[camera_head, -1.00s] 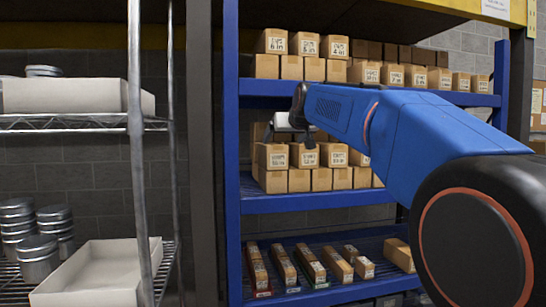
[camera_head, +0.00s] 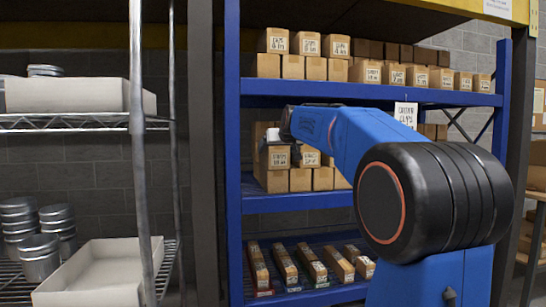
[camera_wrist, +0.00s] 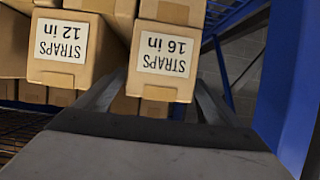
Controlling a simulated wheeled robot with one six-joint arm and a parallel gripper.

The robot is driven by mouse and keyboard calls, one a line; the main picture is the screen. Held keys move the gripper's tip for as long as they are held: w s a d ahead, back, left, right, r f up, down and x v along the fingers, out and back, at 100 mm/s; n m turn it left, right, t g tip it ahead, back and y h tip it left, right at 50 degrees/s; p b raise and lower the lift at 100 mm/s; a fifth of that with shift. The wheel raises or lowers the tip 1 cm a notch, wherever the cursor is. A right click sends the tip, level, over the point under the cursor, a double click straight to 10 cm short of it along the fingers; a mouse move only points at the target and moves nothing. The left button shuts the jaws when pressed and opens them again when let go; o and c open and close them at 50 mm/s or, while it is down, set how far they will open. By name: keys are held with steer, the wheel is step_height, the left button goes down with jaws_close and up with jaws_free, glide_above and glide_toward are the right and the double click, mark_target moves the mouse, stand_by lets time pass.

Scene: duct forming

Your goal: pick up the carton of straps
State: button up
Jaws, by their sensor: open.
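A brown carton with a white label reading "STRAPS 16 in" (camera_wrist: 165,60) shows upside down in the wrist view. A second carton, "STRAPS 12 in" (camera_wrist: 62,50), is beside it on the left. My gripper (camera_wrist: 157,90) is open, its two dark fingers on either side of the lower end of the 16 in carton. I cannot tell whether they touch it. In the head view, the strap cartons (camera_head: 278,160) lie on a lower layer of cartons on the middle shelf. My wrist is just above the leftmost one; the fingertips are not clear there.
A blue rack post (camera_wrist: 292,80) stands close beside the gripper. The upper shelf (camera_head: 300,88) with several cartons is above my wrist. The bottom shelf (camera_head: 325,295) holds a row of narrow boxes. A wire rack (camera_head: 140,125) with white trays stands left.

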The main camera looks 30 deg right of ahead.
steer(key=x, duration=0.3)
steer(key=shift+w+d, duration=0.1)
steer(key=shift+w, duration=0.15)
steer(key=shift+c, duration=0.3)
steer(key=c, duration=1.4)
steer(key=shift+r, duration=0.1)
